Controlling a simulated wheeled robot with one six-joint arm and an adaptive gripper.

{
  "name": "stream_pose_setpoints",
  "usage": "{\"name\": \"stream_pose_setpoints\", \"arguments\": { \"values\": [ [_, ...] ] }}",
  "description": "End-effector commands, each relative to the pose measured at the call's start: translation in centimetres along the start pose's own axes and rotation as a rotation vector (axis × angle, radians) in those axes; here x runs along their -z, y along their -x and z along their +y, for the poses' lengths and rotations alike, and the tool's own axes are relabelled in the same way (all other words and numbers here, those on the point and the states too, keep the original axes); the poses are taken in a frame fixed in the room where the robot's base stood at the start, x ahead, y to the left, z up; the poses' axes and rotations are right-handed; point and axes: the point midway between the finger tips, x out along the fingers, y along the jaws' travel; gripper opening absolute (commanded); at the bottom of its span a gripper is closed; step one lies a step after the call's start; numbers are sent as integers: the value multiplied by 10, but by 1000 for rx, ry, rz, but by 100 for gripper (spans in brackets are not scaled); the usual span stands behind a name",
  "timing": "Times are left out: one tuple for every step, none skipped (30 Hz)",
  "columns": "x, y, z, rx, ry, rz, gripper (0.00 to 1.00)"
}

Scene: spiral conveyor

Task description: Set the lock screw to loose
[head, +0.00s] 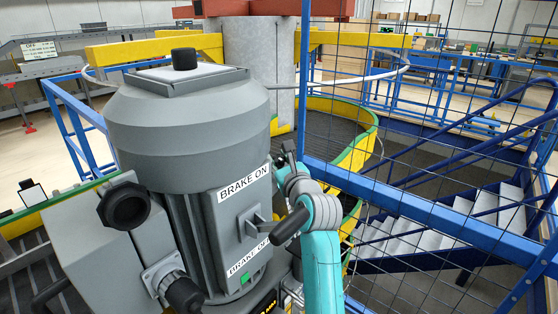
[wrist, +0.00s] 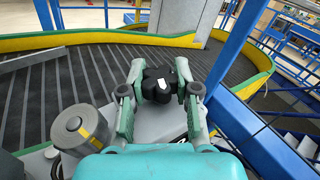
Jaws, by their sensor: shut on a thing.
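The lock screw appears to be the black lobed knob (wrist: 157,83) with a white mark on top, in the middle of the wrist view. My gripper (wrist: 158,88) has one finger on each side of this knob and is shut on it. In the head view my gripper (head: 287,158) is just right of the big grey motor, partly hidden behind it. The knob cannot be made out there. No loose or tight label is readable near the knob.
The grey motor (head: 185,125) has a dark brake lever (head: 290,227) between BRAKE ON and BRAKE OFF labels. A grey cylinder (wrist: 80,130) stands left of my gripper in the wrist view. Blue mesh fence (head: 420,210) is close on the right. The conveyor (wrist: 60,85) curves behind.

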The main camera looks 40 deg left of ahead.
Motion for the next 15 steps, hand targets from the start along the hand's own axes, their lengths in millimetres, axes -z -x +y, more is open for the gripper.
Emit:
{"name": "stream_pose_setpoints", "arguments": {
  "values": [
    [0, 0, -2, -24, 3, 0, 0],
    [0, 0, -2, -42, 5, 1, 0],
    [0, 0, -2, -67, 9, 0, 0],
    [0, 0, -2, -87, 11, 1, 0],
    [0, 0, -2, -108, 15, 1, 0],
    [0, 0, -2, -137, 20, 1, 0],
    [0, 0, -2, -160, 24, 1, 0],
    [0, 0, -2, -184, 28, 1, 0],
    [0, 0, -2, -216, 33, 0, 0],
    [0, 0, -3, -241, 36, 0, 0],
    [0, 0, -2, -268, 39, 1, 0],
    [-1, 0, -2, -303, 45, 0, 0],
    [0, 0, -2, -329, 49, 0, 0],
    [0, 0, -2, -355, 54, 0, 0],
    [-1, 0, -2, -389, 59, 0, 0]
  ]
}}
